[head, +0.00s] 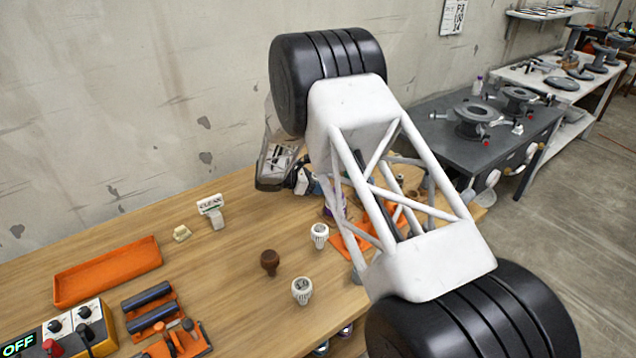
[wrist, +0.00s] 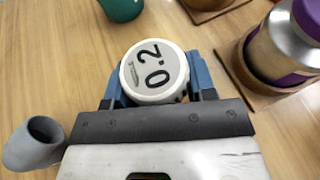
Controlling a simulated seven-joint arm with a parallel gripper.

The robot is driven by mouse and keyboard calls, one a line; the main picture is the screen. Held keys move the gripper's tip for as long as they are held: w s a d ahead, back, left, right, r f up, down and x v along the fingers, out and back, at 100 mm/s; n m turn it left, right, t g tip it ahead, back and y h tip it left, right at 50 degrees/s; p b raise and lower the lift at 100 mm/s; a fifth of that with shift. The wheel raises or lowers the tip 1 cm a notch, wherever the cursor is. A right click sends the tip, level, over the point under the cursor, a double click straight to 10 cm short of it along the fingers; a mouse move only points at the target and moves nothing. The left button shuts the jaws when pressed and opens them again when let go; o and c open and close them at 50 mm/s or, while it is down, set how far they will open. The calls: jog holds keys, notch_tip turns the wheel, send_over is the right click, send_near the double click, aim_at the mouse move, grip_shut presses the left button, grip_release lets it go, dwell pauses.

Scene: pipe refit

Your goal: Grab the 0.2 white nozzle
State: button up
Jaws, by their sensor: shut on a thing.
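The white nozzle marked 0.2 (wrist: 155,71) sits between the two blue fingers of my gripper (wrist: 156,76) in the wrist view, its round labelled top facing the camera. The fingers are shut on its sides. In the head view my gripper (head: 301,181) is low over the far part of the wooden table, partly behind my own arm.
A silver and purple bottle (wrist: 281,47) stands close right of the nozzle; a green object (wrist: 121,8) is beyond it and a grey cup (wrist: 36,146) lower left. White nozzles (head: 319,235) (head: 302,290), a brown one (head: 270,262) and an orange tray (head: 107,271) are on the table.

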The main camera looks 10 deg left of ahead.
jog(key=shift+r, duration=5)
